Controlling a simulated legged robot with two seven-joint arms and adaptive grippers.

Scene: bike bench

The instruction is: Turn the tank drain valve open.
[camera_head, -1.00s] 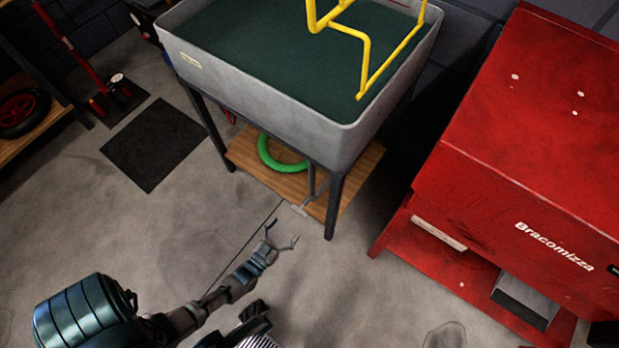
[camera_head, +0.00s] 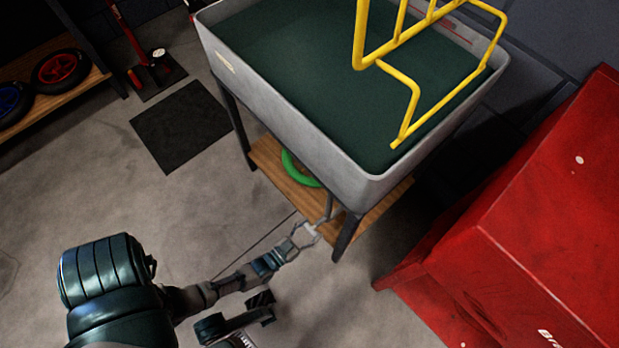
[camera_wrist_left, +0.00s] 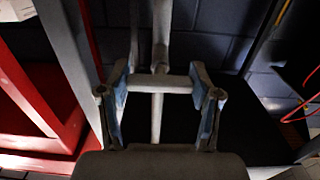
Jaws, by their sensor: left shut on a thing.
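The tank (camera_head: 300,120) is a grey basin with a dark green surface inside, standing on dark legs. A thin grey drain pipe (camera_head: 328,207) comes down under its near corner. The drain valve's pale handle (camera_head: 312,230) is at the pipe's lower end. In the left wrist view the handle (camera_wrist_left: 160,84) is a short crossbar between the two fingers, with the pipe (camera_wrist_left: 160,35) behind it. My left gripper (camera_head: 302,236) is shut on this handle; it also shows in the left wrist view (camera_wrist_left: 160,100). My right gripper is not in view.
A yellow frame (camera_head: 410,85) rises from the tank. A wooden shelf (camera_head: 270,160) below carries a green ring (camera_head: 297,170). A tank leg (camera_head: 346,237) stands close right of my gripper. A red cabinet (camera_head: 530,240) is at the right.

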